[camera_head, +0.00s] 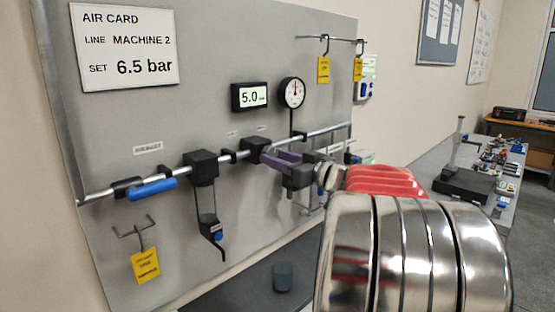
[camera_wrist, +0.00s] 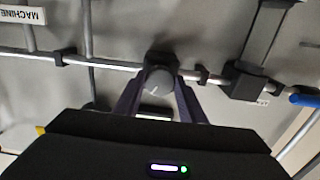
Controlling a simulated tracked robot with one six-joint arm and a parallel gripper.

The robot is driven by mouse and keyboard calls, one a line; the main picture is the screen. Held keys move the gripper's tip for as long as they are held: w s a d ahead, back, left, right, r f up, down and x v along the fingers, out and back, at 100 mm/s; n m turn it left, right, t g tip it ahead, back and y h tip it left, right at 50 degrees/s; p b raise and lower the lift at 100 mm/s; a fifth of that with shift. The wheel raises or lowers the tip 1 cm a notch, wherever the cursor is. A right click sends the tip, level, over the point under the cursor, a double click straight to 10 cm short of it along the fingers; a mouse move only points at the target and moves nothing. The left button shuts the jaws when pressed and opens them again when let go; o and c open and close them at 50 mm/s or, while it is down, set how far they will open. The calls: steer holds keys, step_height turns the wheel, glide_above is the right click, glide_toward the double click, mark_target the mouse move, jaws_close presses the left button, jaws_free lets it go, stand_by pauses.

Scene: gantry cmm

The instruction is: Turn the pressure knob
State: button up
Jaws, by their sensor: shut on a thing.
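The pressure knob (camera_wrist: 159,80) is a round grey cap with a pale line mark, between my gripper's fingers in the wrist view. My gripper (camera_wrist: 159,88) is shut on it, one purple finger on each side. In the head view my gripper (camera_head: 270,156) reaches the black regulator body (camera_head: 256,147) on the pipe, and the knob itself is hidden there. The digital display (camera_head: 250,96) reads 5.0. The round dial gauge (camera_head: 292,92) stands right of it. The air card (camera_head: 125,45) shows LINE MACHINE 2, SET 6.5 bar.
A filter unit with a bowl (camera_head: 204,190) hangs left of the regulator, close to my gripper. A blue valve handle (camera_head: 153,189) lies along the pipe farther left. Yellow tags (camera_head: 145,266) hang from hooks. A dark cup (camera_head: 282,277) stands below. A cluttered bench (camera_head: 490,165) is at right.

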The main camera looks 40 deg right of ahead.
steer(key=shift+m, duration=0.4)
steer(key=m, duration=1.7)
steer(key=shift+a+r, duration=0.1)
stand_by(0.4)
steer(key=o, duration=1)
steer(key=shift+o, duration=0.2)
